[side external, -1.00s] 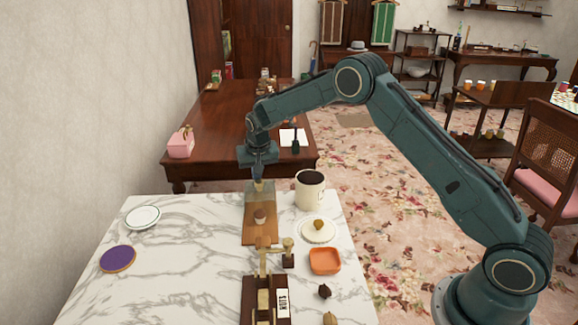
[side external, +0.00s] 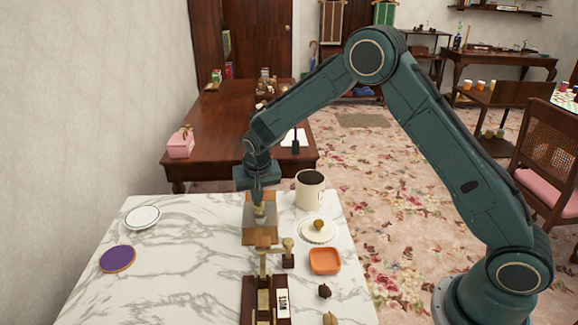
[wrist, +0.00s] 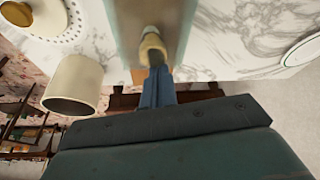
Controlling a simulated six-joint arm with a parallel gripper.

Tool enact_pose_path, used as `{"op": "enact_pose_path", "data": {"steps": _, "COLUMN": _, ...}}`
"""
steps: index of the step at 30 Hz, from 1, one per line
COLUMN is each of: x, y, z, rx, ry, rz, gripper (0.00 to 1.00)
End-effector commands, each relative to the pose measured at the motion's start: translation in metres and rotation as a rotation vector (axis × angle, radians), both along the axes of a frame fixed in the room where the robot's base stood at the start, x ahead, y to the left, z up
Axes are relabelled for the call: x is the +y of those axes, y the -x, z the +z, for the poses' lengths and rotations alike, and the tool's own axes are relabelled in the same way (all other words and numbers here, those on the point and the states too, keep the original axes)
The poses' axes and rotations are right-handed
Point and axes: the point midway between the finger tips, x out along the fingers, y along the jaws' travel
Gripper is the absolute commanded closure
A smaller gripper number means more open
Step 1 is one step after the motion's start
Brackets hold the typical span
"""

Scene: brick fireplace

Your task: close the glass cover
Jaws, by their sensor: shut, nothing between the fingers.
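The glass cover (side external: 250,225) is a clear greyish pane at the wooden board (side external: 262,240) on the marble table. It appears to lie low over the board, whose front strip shows bare; I cannot tell whether it is fully flat. My gripper (side external: 258,212) is shut and empty, pointing down at the pane; contact is unclear. In the wrist view, the yellowish fingertips (wrist: 152,50) are over the greyish strip of pane and board (wrist: 120,25). The small object on the board is mostly hidden by the gripper and glass.
A cream mug (side external: 310,190) stands close right of the board. A white plate (side external: 318,231), an orange dish (side external: 325,261) and a wood-and-brass device (side external: 266,300) are nearby. A white saucer (side external: 142,217) and purple disc (side external: 118,259) lie left; marble between is clear.

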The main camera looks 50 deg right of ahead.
Motion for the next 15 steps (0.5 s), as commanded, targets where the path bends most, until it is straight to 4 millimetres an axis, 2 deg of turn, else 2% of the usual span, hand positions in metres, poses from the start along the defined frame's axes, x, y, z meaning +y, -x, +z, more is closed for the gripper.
{"op": "enact_pose_path", "data": {"steps": 8, "x": 0.0042, "y": 0.0048, "z": -0.0044, "rx": 0.021, "ry": -0.006, "rz": 0.01, "gripper": 1.0}}
{"op": "enact_pose_path", "data": {"steps": 15, "x": 0.0002, "y": -0.0024, "z": -0.0052, "rx": 0.021, "ry": -0.006, "rz": 0.009, "gripper": 1.0}}
